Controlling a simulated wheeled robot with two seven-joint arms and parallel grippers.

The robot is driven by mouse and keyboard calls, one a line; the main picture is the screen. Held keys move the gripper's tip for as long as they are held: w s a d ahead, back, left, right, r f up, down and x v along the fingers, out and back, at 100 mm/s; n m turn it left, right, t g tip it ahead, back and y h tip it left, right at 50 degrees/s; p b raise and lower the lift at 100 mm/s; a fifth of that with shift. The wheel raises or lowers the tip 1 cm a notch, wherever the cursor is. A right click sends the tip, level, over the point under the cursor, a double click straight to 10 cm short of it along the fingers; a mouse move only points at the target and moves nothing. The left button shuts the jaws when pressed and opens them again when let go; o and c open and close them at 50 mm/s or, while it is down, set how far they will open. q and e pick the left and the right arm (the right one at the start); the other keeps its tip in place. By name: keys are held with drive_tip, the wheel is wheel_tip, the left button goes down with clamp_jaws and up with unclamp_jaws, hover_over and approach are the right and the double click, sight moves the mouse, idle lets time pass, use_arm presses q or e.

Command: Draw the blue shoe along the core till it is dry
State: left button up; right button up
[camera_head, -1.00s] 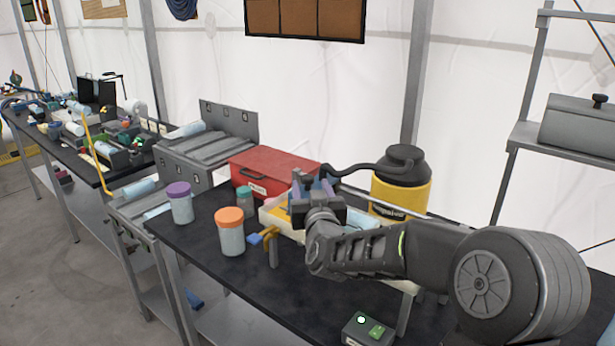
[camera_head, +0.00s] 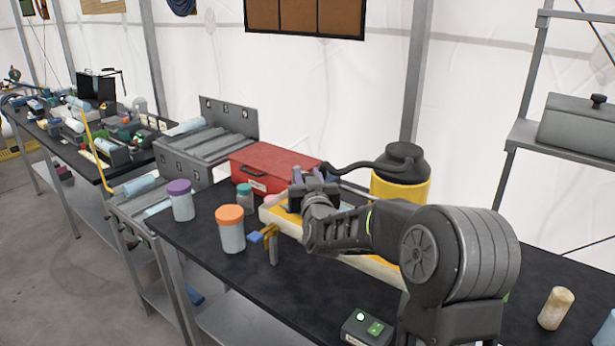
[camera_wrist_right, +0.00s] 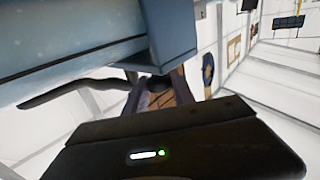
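My right gripper (camera_head: 315,182) is over the middle of the dark table, above a long pale tray (camera_head: 376,266) with yellow parts. Purplish-grey pieces show at its fingers, but I cannot tell whether they hold something. In the right wrist view, a blue-grey block (camera_wrist_right: 172,35) sits close to the camera, against a long blue-grey body (camera_wrist_right: 70,60); I cannot tell for certain which is the shoe. The core is not clearly seen, as my right arm hides much of the tray. My left gripper is out of view.
A yellow canister (camera_head: 400,190) with a black lid and hose stands behind my arm. A red box (camera_head: 272,168), an orange-lidded jar (camera_head: 231,232) and a purple-lidded jar (camera_head: 181,203) stand to the left.

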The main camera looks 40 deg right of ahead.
clamp_jaws()
idle(0.9)
